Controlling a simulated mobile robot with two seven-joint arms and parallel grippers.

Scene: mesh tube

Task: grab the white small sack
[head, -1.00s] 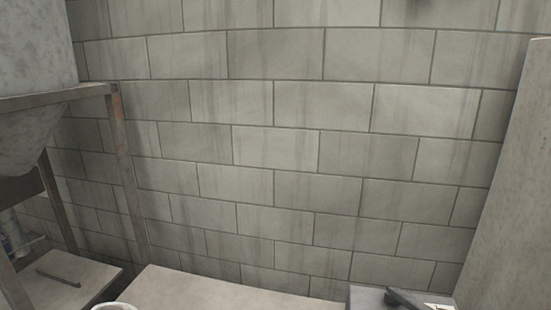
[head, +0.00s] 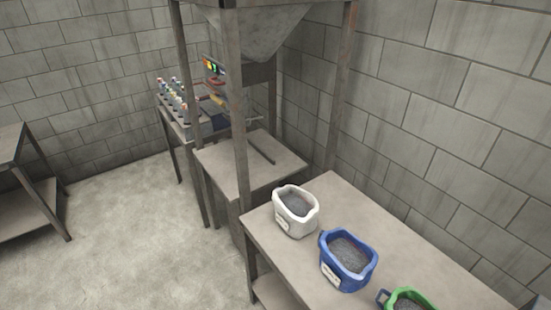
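A small white sack (head: 295,211), open at the top and filled with grey grains, stands upright near the far left end of a table (head: 391,239). It has a label on its front side. A blue sack (head: 347,260) with the same kind of filling stands to its right and nearer. A green sack (head: 408,298) stands further right, cut off by the bottom edge. Neither of my grippers shows in the head view.
A hopper (head: 262,28) on a metal frame stands over a lower table (head: 231,169) behind the white sack. A stand with several small bottles (head: 173,100) is further back. Another table (head: 22,195) is at the left. The floor (head: 130,240) between is clear.

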